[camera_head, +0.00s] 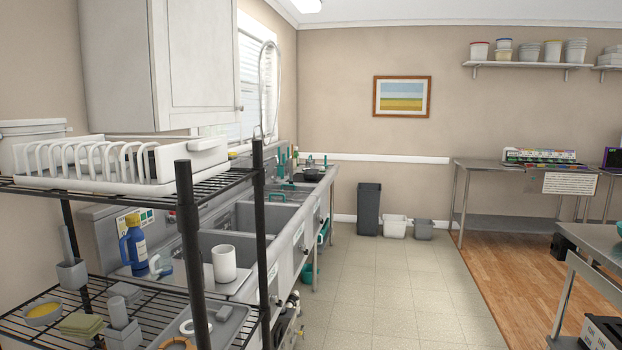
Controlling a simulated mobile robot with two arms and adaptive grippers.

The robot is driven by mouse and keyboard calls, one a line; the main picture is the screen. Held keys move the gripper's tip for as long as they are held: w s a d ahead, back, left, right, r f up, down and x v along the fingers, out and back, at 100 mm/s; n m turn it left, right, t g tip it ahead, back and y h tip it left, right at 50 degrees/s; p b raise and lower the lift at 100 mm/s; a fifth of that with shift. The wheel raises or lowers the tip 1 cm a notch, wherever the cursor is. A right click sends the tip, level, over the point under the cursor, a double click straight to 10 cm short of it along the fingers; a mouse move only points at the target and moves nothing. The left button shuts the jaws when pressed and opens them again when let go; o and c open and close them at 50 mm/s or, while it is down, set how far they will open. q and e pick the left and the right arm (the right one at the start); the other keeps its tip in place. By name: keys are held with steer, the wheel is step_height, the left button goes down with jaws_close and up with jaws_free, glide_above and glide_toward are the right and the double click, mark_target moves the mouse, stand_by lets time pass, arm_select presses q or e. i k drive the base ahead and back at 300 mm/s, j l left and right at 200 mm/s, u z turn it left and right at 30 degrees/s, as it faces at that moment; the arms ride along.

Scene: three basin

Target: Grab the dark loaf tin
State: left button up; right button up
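I cannot make out the dark loaf tin for certain in the head view. A small dark item (277,197) shows at the middle sink basin, too small to identify. A dark pan-like item (314,173) sits at the far end of the sink counter. Neither of my grippers is in view.
Tiled floor (375,285) is clear; steel tables (480,170) stand at right.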

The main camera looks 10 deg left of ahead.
mark_target(311, 175)
steer(key=i+z, duration=0.2)
steer(key=i, duration=3.3)
steer(key=i+l+u, duration=0.15)
steer(key=i, duration=0.6)
steer(key=i+l, duration=0.15)
steer(key=i, duration=0.55)
